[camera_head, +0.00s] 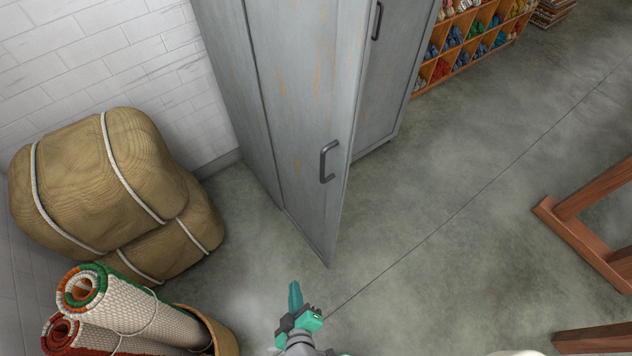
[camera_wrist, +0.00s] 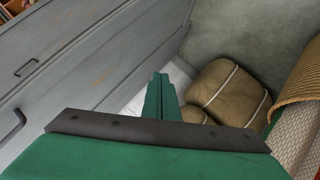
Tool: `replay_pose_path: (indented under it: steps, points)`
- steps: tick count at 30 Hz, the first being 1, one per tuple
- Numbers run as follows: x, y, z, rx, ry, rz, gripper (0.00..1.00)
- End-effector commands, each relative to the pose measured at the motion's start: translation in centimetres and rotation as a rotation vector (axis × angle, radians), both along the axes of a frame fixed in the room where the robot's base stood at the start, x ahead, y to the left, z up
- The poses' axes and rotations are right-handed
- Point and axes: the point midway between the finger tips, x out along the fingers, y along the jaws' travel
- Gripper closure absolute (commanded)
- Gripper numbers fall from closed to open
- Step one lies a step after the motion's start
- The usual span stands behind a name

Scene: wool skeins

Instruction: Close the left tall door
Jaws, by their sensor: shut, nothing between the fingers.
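The left tall door (camera_head: 300,80) is a worn grey panel on a tall cabinet. It stands ajar, swung out toward me, with its outer face and dark bar handle (camera_head: 328,162) in view. Its lower free corner hangs over the floor. The right door (camera_head: 392,85) is partly hidden behind it. Grey panels with two dark handles also show at the left of the wrist view (camera_wrist: 90,70). My gripper (camera_head: 295,290) has green fingers, shut and empty. It is in front of the door's lower corner, apart from it. The fingers show in the wrist view (camera_wrist: 160,92).
Tan tied bales (camera_head: 110,190) lie by the white brick wall at left. Rolled rugs (camera_head: 125,305) stand in a basket in front of them. A wooden shelf of wool (camera_head: 470,45) is at the back. Wooden legs (camera_head: 585,235) stand at right. The floor between is clear.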

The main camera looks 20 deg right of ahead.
Motion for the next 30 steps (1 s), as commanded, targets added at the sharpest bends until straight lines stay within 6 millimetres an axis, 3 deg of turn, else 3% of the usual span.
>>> replay_pose_path:
  steps: [1,5,11,14,19,24,30]
  points:
    - [1.8,-0.3,-0.7,-0.073,0.015,0.002,1.0]
    - [5.6,-1.6,-1.5,-0.271,0.058,-0.026,1.0]
    - [11.2,-3.3,0.4,-0.552,0.091,-0.136,1.0]
    - [13.6,-3.6,2.8,-0.676,0.095,-0.221,1.0]
    - [16.5,-3.0,8.3,-0.845,0.082,-0.405,1.0]
    - [17.4,-1.4,13.7,-0.939,0.064,-0.595,1.0]
    - [17.1,0.2,17.2,-0.975,0.052,-0.732,1.0]
